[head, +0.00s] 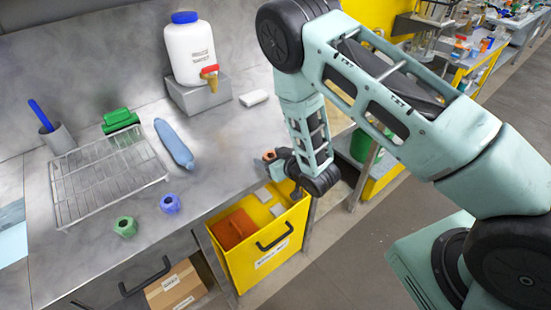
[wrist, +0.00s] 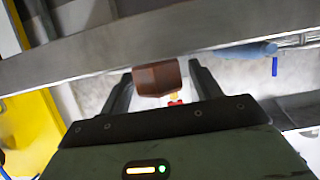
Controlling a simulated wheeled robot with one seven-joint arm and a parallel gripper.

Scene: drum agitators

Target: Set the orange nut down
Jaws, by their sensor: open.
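The orange nut (head: 269,155) is at the right front edge of the grey bench, beside my gripper (head: 275,161) in the head view. In the wrist view the nut (wrist: 157,78) looks brown and sits between the two dark fingers. The fingers stand apart, with a visible gap on each side of the nut. The nut's underside is hidden, so I cannot tell exactly how it rests on the bench.
A green nut (head: 125,226) and a blue nut (head: 170,204) stand near a wire rack (head: 100,180). A blue bottle (head: 174,145) lies behind them. A white drum (head: 191,52) stands on a grey block. An open yellow drawer (head: 265,245) is below my gripper.

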